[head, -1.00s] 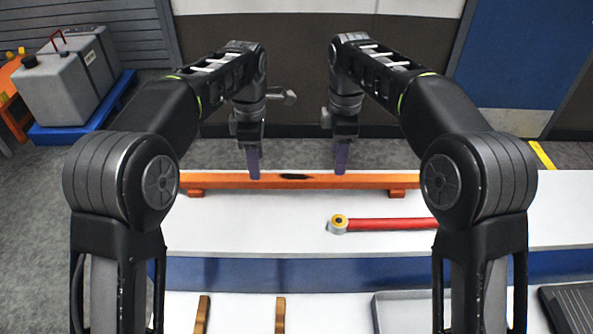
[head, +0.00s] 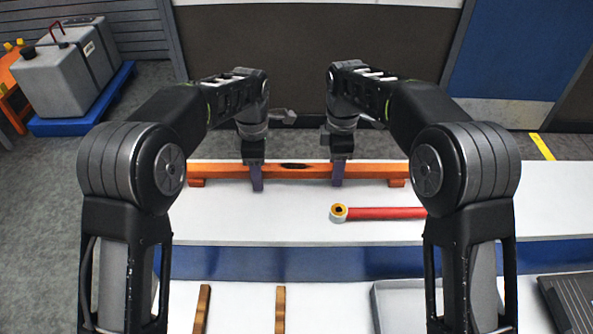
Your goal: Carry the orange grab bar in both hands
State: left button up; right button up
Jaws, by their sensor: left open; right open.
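The orange grab bar (head: 221,170) lies across the white bench top (head: 290,230), resting on small orange feet near its ends. It has a dark mark (head: 292,166) at its middle. The bar's right end is partly hidden near my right arm.
A red rod (head: 385,213) with a yellow-ringed grey end lies in front of the bar. Wooden strips (head: 202,309) and a grey tray (head: 399,287) sit on the lower front surface. A grey tank (head: 62,83) stands on a blue base (head: 66,127) at the back left.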

pick_arm(q)
jog(key=shift+f, duration=0.1)
jog(key=shift+c, duration=0.4)
pick_arm(e)
jog(key=shift+f, duration=0.1)
jog(key=shift+c, duration=0.4)
pick_arm(q)
jog(key=c, duration=1.1)
pick_arm(e)
jog(key=c, duration=1.1)
pick_arm(q)
grip_shut()
pick_arm(e)
grip_shut()
